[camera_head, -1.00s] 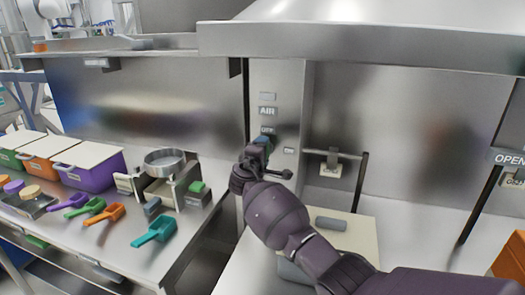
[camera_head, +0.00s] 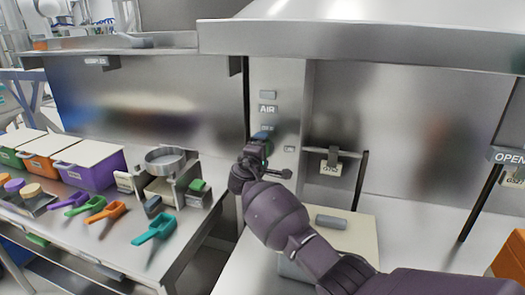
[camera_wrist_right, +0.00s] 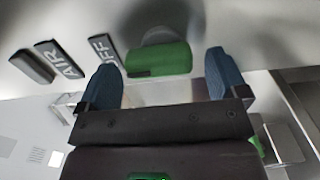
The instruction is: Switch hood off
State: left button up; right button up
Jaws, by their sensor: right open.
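The steel hood (camera_head: 370,40) spans the top of the head view. Below it is a narrow steel panel (camera_head: 285,100) with an AIR label (camera_head: 267,109). In the right wrist view the AIR label (camera_wrist_right: 58,59) and an OFF label (camera_wrist_right: 104,48) sit beside a green knob (camera_wrist_right: 160,59) on a round base. My right gripper (camera_head: 260,140) is at the panel below the AIR label. In the wrist view its blue fingers (camera_wrist_right: 162,80) are open, one on each side of the green knob. I cannot tell whether they touch it. My left gripper is not in view.
A counter (camera_head: 125,235) at left carries colored bins, scoops and a round metal pan (camera_head: 165,160). A pale board (camera_head: 345,235) lies under my right arm. A rail (camera_head: 335,153) with a hanging tag stands right of the panel. An orange box (camera_head: 512,258) is at far right.

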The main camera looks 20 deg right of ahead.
jog(key=v, duration=1)
jog(key=shift+s+a, duration=0.1)
